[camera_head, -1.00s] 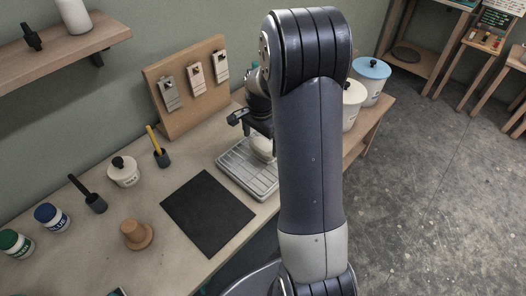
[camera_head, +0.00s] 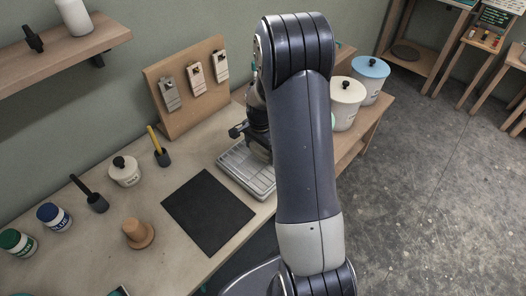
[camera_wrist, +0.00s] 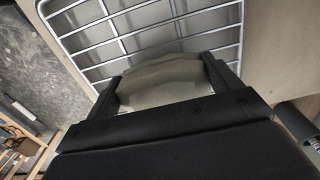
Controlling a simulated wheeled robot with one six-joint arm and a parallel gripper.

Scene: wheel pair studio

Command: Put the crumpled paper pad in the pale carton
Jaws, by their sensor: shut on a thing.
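In the wrist view, my gripper (camera_wrist: 160,82) is shut on a pale beige, rounded thing, which I take for the crumpled paper pad (camera_wrist: 160,78). It sits between the two black fingers, over a white wire rack (camera_wrist: 88,20). In the head view, the pad (camera_head: 262,151) is partly hidden by my arm, above the pale ribbed tray (camera_head: 236,172). I cannot tell whether it touches the rack. I cannot make out a pale carton in either view.
A black mat (camera_head: 208,212) lies left of the tray. A wooden clip board (camera_head: 187,88) stands behind. A lidded white pot (camera_head: 125,171), a wooden knob (camera_head: 138,233) and paint jars (camera_head: 53,217) stand to the left.

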